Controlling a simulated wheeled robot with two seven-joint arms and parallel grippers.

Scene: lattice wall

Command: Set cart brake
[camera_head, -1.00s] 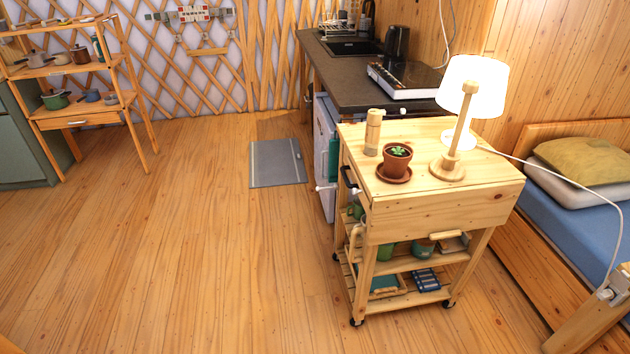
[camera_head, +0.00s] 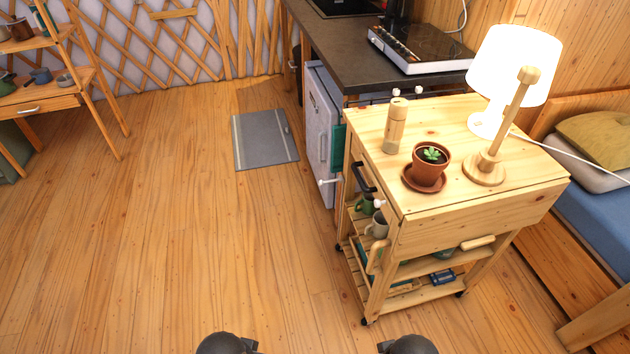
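The wooden cart (camera_head: 470,230) stands on the plank floor at the right. Small dark caster wheels show under its legs: a near left wheel (camera_head: 367,321), a near right wheel (camera_head: 460,294) and a far left wheel (camera_head: 339,247). No brake lever can be made out; the wheels are too small to tell. Two dark rounded parts at the bottom edge look like parts of my arms. Neither gripper is in view, and nothing of mine touches the cart.
On the cart top stand a wooden cylinder (camera_head: 396,126), a potted plant (camera_head: 430,165) and a lit lamp (camera_head: 513,65). A counter (camera_head: 370,65) lies behind, a bed (camera_head: 590,225) at right, a shelf (camera_head: 55,100) at left. The floor left of the cart is clear.

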